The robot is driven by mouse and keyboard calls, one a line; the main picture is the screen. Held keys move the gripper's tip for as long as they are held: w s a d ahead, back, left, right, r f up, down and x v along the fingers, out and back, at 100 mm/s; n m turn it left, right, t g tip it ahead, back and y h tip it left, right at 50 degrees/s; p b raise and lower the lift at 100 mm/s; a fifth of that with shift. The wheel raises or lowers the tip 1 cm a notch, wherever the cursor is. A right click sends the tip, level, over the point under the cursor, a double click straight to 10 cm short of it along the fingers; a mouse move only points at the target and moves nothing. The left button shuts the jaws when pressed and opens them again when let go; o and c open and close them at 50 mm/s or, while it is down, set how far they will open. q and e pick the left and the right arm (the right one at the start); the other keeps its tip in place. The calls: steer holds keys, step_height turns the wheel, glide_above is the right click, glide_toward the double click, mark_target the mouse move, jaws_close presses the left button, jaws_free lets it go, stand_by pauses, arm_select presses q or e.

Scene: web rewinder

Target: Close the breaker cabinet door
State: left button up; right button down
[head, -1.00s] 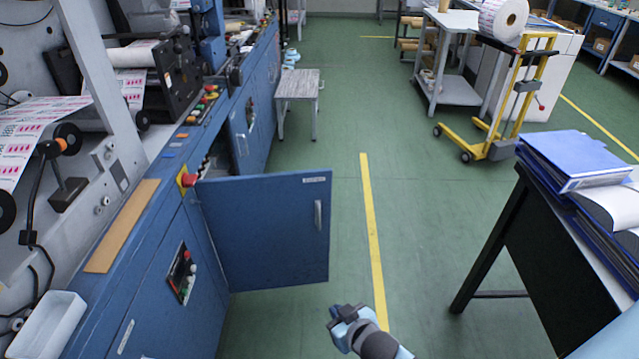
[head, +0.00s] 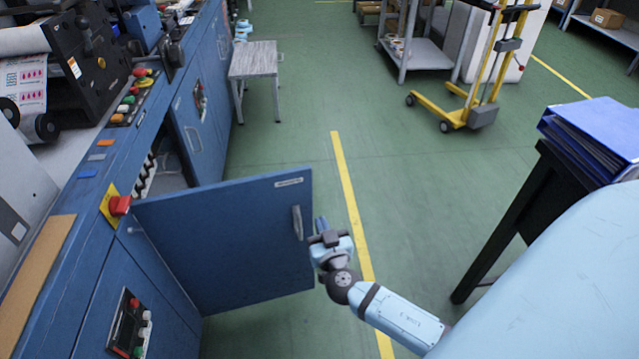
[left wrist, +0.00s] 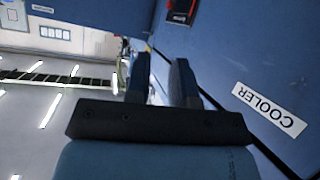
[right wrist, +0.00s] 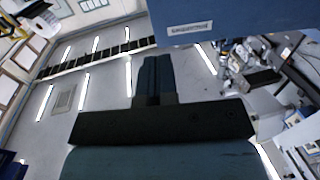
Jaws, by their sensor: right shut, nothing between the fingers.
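The blue breaker cabinet door (head: 225,245) stands open, swung out from the blue machine front, with its handle (head: 297,223) near the free edge. Behind its hinge side the cabinet opening (head: 165,175) shows a row of breakers. My right gripper (head: 321,228) is shut and empty, just right of the door's free edge near the handle; I cannot tell whether it touches. In the right wrist view the shut fingers (right wrist: 155,78) point toward a labelled blue panel, apparently the door (right wrist: 240,15). My left gripper (left wrist: 160,80) is open and empty beside a blue panel labelled COOLER; the head view does not show it.
A red emergency knob (head: 120,205) sits by the door's hinge corner. A grey side table (head: 255,62) stands beyond the door. A black-legged desk (head: 540,190) with blue binders (head: 600,130) is at the right. A yellow lift trolley (head: 480,95) stands farther back. Green floor is clear between.

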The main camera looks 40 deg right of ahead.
mark_target(306, 188)
steer(key=p+x, duration=0.1)
steer(key=x, duration=1)
steer(key=shift+w+d, duration=0.1)
